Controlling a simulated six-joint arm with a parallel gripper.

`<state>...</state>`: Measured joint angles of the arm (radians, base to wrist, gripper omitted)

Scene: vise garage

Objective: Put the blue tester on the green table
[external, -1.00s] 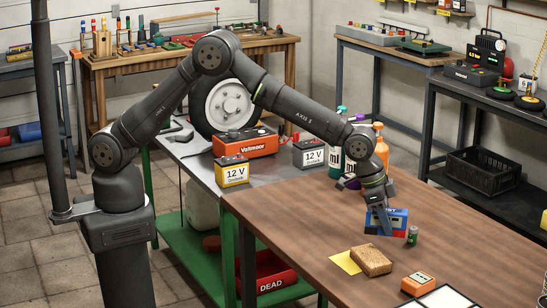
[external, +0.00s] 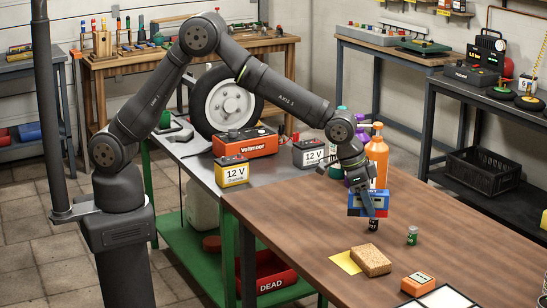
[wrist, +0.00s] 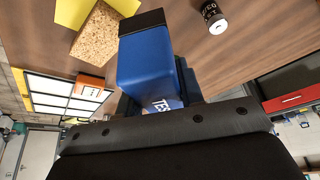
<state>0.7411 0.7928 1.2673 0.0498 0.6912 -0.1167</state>
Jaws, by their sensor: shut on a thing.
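The blue tester (external: 360,202), a small box with a red and white face, is held above the brown wooden table. My gripper (external: 374,205) is shut on it. In the wrist view the tester (wrist: 147,65) fills the middle, with a black end and white lettering partly hidden by my gripper. The green table (external: 202,165) has a green frame and a grey top and stands to the left, adjoining the brown one.
The green table carries a yellow battery (external: 232,172), a red Voltmoor unit (external: 245,143), a grey battery (external: 308,154) and a wheel (external: 228,105). An orange bottle (external: 377,155) stands behind my gripper.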

